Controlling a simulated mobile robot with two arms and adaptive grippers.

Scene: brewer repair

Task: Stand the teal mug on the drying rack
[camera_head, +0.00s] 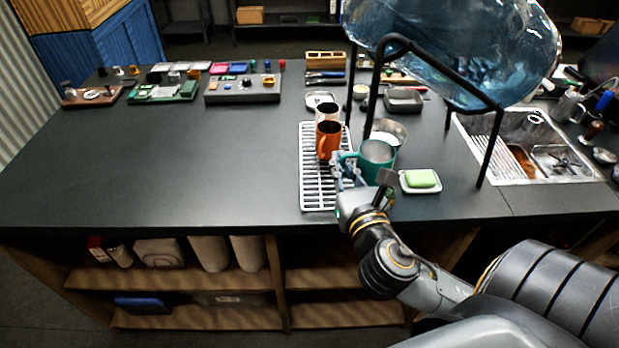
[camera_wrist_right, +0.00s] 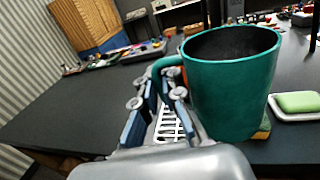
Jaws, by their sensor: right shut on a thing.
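The teal mug (camera_head: 378,155) is roughly upright at the right edge of the drying rack. My right gripper (camera_head: 347,172) is shut on its handle, which shows between the fingers in the right wrist view, where the mug (camera_wrist_right: 232,85) fills the right side. Whether its base touches anything is hidden. The white wire drying rack (camera_head: 317,195) lies on the dark counter; its slats (camera_wrist_right: 168,125) show behind the fingers. An orange mug (camera_head: 327,142) and a pale mug (camera_head: 326,111) stand on its far part. The near part of the rack is bare. My left gripper is out of view.
Green soap on a white dish (camera_head: 421,180) sits just right of the mug. A metal bowl (camera_head: 390,130) is behind it. A black frame (camera_head: 491,150) holds a large blue bottle (camera_head: 455,50) overhead. A sink (camera_head: 525,150) is at right.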

